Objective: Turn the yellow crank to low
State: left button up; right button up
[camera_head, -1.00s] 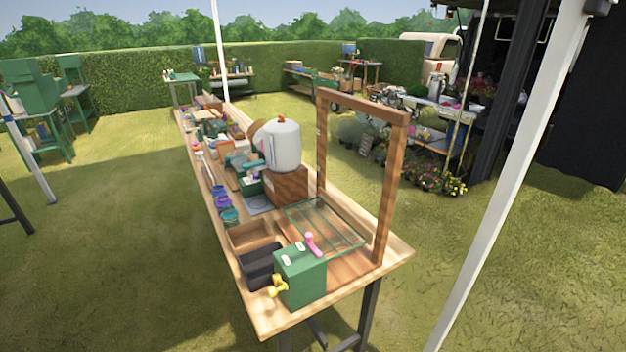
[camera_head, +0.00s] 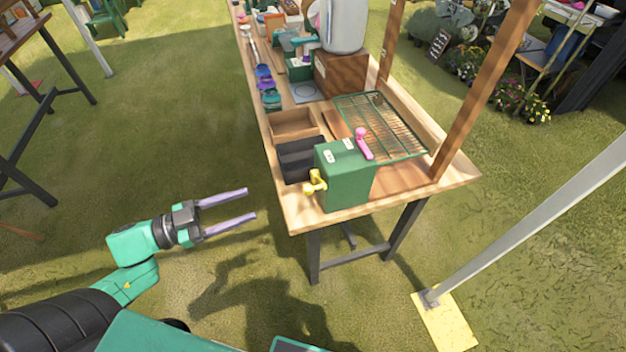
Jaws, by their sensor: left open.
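The yellow crank (camera_head: 316,183) sits on the left side face of a green box (camera_head: 345,177). The box stands at the near end of a long wooden table, and a pink crank (camera_head: 363,144) shows on its top edge. Small white labels on the box are too small to read. My left gripper (camera_head: 251,205) is open and empty, over the grass to the left of the table. Its fingers point right, toward the yellow crank, with a clear gap between them. My right gripper is not in view.
The wooden table (camera_head: 300,218) carries a black bin (camera_head: 300,158), a wooden tray (camera_head: 294,125), a green wire rack (camera_head: 390,125) and a wooden frame (camera_head: 485,90). A white post (camera_head: 530,215) stands at right.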

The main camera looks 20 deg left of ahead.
pick_arm(q)
jog(key=d+r+h, duration=0.1)
jog(key=d, duration=0.1)
send_near(304, 187)
jog(key=x, duration=0.3)
jog(key=shift+m, duration=0.4)
jog(key=x, duration=0.4)
jog(key=f+x, duration=0.1)
jog(key=x, duration=0.2)
jog(key=shift+w+d+f, duration=0.1)
jog(key=shift+w+d, duration=0.25)
jog(key=shift+d, duration=0.2)
grip_shut()
jog(key=shift+s, duration=0.1)
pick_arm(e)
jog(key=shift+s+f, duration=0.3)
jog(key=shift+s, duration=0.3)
pick_arm(q)
jog(key=shift+f, duration=0.2)
